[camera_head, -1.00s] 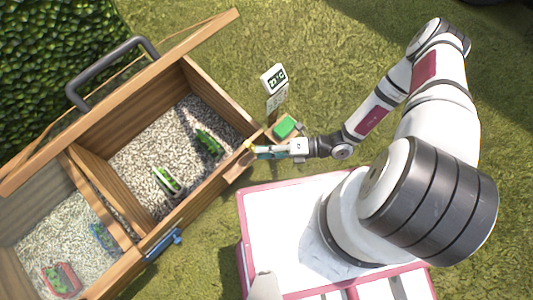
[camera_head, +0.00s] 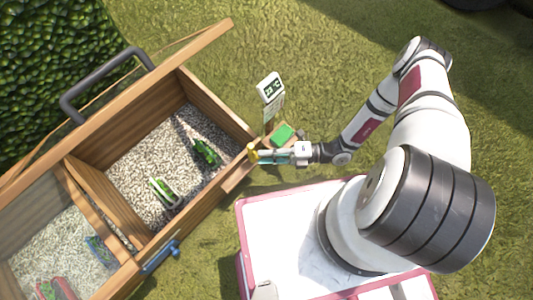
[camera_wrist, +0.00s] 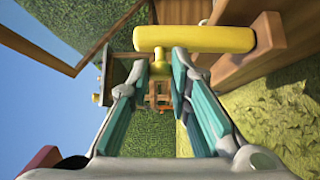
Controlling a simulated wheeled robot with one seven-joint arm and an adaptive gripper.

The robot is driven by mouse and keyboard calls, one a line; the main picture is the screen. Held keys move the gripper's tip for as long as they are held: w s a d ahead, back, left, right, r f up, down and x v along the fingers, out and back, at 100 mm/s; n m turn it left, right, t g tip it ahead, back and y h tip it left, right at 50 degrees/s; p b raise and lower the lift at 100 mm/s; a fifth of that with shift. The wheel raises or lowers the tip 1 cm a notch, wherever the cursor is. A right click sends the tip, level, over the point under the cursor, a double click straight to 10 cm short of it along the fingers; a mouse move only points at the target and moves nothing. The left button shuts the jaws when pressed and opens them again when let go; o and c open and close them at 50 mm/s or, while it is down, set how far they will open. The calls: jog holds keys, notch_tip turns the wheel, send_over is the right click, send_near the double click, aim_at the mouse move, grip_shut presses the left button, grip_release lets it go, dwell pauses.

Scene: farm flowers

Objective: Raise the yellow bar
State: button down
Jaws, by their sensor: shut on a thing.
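The yellow bar (camera_wrist: 195,38) lies across the top of the wrist view, close in front of my fingertips. A short yellow stem below it sits between the finger ends. In the head view the yellow bar (camera_head: 252,153) is a small piece at the near right corner of the wooden planter (camera_head: 200,198). My gripper (camera_head: 262,154) reaches it from the right. In the wrist view my gripper (camera_wrist: 160,66) has its teal pads on either side of the stem and is shut on the bar. The exact contact is partly hidden behind the bar.
A small sign (camera_head: 270,88) and a green block (camera_head: 282,134) stand just behind my gripper. Grass lies to the right.

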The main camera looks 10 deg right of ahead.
jog(key=c, duration=1.5)
grip_release()
jog(key=shift+o, duration=0.2)
jog(key=s+d, duration=0.1)
jog(key=d, duration=1.1)
jog(key=shift+s+f, duration=0.15)
jog(key=shift+s, duration=0.25)
